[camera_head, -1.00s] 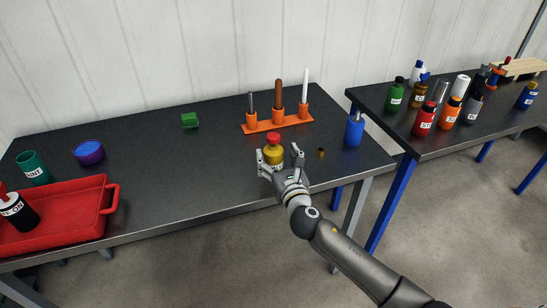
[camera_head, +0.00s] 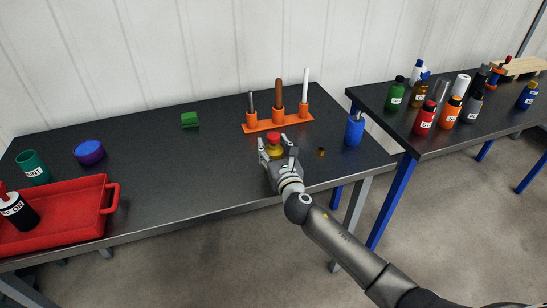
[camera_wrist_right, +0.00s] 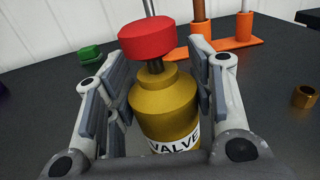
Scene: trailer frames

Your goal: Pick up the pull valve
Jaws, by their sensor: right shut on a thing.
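The pull valve (camera_head: 274,151) is a yellow-gold cylinder with a red round cap, upright on the dark table. In the right wrist view the valve (camera_wrist_right: 164,105) stands between the fingers, its white label reading "VALVE". My right gripper (camera_head: 276,149) is shut on its body from the front, with one finger on each side. The fingers (camera_wrist_right: 157,88) sit below the red cap. The valve's base is hidden by the gripper. My left gripper is not in view.
Behind the valve stands an orange rack (camera_head: 263,124) with several upright rods. A small brass nut (camera_head: 321,152) and a blue container (camera_head: 354,130) are to the right. A green block (camera_head: 190,120) and red tray (camera_head: 62,218) are to the left.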

